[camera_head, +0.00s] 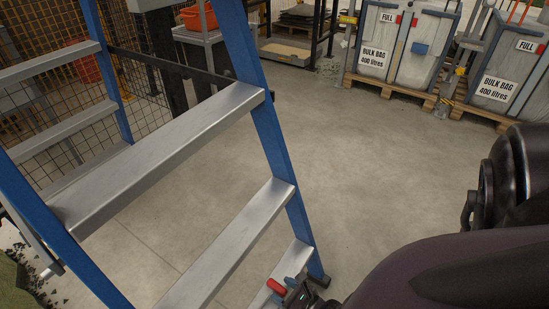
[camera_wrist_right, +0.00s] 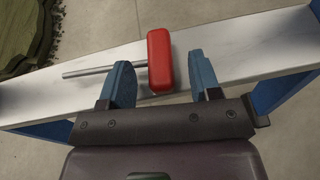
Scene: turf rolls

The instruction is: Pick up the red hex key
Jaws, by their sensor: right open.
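The red hex key (camera_wrist_right: 161,60) has a red block handle and a thin grey shaft pointing left in the right wrist view. It lies on a flat silver ladder step (camera_wrist_right: 262,62). My right gripper (camera_wrist_right: 163,75) is open, its blue fingers apart with the red handle between them, a little beyond the tips. I cannot tell whether they touch it. In the head view the red handle (camera_head: 276,287) shows at the bottom, beside my right gripper (camera_head: 293,283), on a low step of the blue-sided ladder (camera_head: 275,150). My left gripper is not in view.
The ladder's silver steps (camera_head: 160,150) and blue rails stand close around the right gripper. Bulk bags (camera_head: 378,42) on wooden pallets (camera_head: 392,89) stand at the back right. A mesh fence (camera_head: 60,110) is at left. Concrete floor (camera_head: 370,150) is open in the middle.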

